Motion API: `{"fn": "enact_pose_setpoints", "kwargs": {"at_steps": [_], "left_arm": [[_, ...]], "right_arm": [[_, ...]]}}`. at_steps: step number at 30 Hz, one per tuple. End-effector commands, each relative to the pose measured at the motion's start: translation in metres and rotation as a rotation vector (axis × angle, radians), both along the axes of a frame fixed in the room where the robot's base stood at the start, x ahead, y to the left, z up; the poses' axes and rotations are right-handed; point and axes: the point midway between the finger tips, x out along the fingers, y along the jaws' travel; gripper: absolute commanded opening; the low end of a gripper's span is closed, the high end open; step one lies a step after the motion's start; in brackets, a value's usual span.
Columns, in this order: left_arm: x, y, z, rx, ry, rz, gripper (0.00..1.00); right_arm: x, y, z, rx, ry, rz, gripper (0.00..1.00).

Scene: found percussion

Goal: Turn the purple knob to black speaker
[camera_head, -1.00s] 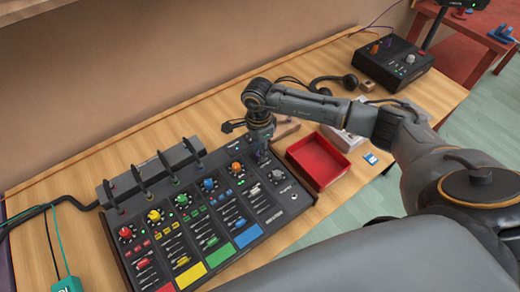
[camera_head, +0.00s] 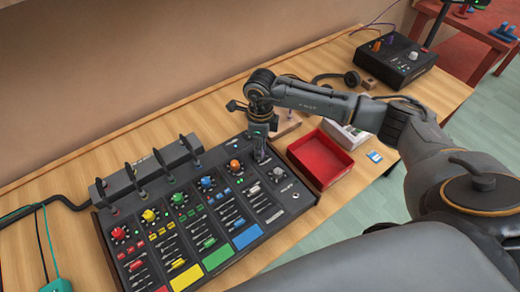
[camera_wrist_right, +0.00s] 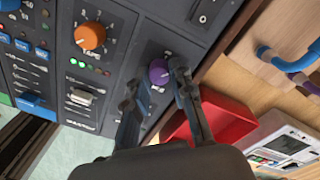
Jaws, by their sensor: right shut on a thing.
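The purple knob (camera_wrist_right: 158,72) sits on the far right strip of the black mixing console (camera_wrist_right: 112,65), beside an orange knob (camera_wrist_right: 90,36). My right gripper (camera_wrist_right: 157,80) is shut on the purple knob, with one finger on each side of it. In the head view my right gripper (camera_head: 260,148) points down at the console's upper right part and hides the purple knob. I cannot make out a black speaker label or which way the knob points. My left gripper is not in view.
A red tray (camera_head: 322,180) stands right of the console. A black box with knobs (camera_head: 392,68) and headphones (camera_head: 350,79) lie toward the back right. A dark bar with upright loops (camera_head: 155,165) stands behind the console. Wood table shows bare at the back.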

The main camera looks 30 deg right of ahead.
Motion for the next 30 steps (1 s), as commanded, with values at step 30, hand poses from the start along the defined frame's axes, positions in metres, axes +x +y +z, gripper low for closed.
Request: {"fn": "enact_pose_setpoints", "kwargs": {"at_steps": [30], "left_arm": [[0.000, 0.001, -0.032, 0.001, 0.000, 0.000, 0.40]], "right_arm": [[-0.001, 0.000, -0.001, 0.000, 0.000, -0.967, 0.00]]}}
